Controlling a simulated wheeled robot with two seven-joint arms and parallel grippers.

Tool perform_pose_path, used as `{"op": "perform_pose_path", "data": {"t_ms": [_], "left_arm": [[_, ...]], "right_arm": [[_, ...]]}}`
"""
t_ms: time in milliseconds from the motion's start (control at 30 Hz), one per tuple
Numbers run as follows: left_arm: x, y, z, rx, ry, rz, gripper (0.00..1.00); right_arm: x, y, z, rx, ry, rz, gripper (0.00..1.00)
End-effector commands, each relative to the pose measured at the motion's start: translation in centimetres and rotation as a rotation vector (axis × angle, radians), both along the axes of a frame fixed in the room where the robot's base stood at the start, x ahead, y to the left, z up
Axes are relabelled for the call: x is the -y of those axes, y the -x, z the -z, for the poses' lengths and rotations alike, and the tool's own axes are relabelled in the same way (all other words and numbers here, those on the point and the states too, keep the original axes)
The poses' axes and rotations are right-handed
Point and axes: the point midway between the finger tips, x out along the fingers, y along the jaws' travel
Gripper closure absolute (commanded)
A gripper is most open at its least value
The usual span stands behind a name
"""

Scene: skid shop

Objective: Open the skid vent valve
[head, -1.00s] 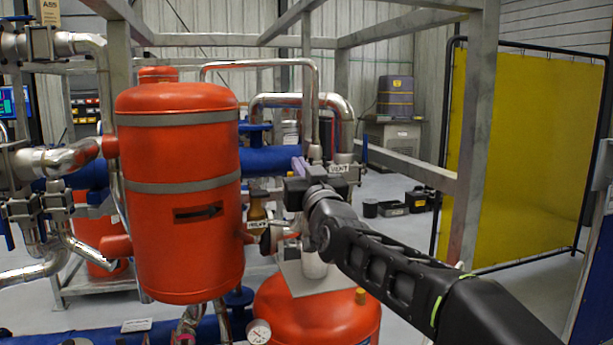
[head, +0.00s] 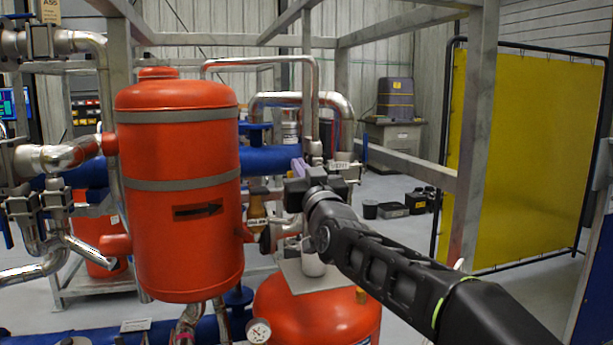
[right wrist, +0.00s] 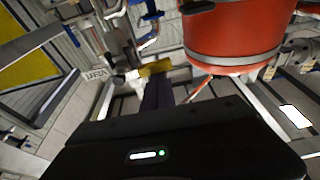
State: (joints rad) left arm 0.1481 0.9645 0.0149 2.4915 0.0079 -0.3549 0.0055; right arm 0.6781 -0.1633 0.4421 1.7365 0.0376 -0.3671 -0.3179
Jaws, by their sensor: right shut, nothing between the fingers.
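The vent valve's white tag (head: 340,166) is on the pipework to the right of the upright orange vessel, and shows in the right wrist view (right wrist: 96,74). A purple lever handle (head: 300,167) is just behind my right gripper (head: 294,190) in the head view. It appears as a dark purple bar (right wrist: 157,93) ahead of the gripper's black body in the right wrist view. My right gripper is shut and empty, close to the lever; I cannot tell whether they touch. The valve body is mostly hidden. My left gripper is out of view.
The orange vessel (head: 180,240) stands left of my right arm. A brass valve (head: 257,207) sits between them. An orange tank (head: 315,318) is below. Grey frame posts (head: 474,130) and a yellow screen (head: 520,150) stand at the right.

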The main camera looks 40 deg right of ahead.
Motion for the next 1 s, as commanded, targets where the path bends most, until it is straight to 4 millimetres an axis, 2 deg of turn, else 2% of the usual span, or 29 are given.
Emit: {"op": "perform_pose_path", "data": {"t_ms": [200,500,867,1000], "left_arm": [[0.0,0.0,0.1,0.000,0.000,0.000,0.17],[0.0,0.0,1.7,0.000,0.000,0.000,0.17],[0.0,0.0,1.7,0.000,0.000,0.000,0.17],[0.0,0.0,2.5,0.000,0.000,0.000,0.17]], "right_arm": [[0.0,0.0,0.2,-0.001,0.000,0.000,1.00],[-0.3,-0.1,2.1,-0.002,-0.002,0.000,1.00],[-0.3,-0.1,2.0,-0.001,0.000,0.000,1.00],[-0.2,-0.1,2.7,-0.001,0.000,0.000,1.00]]}}
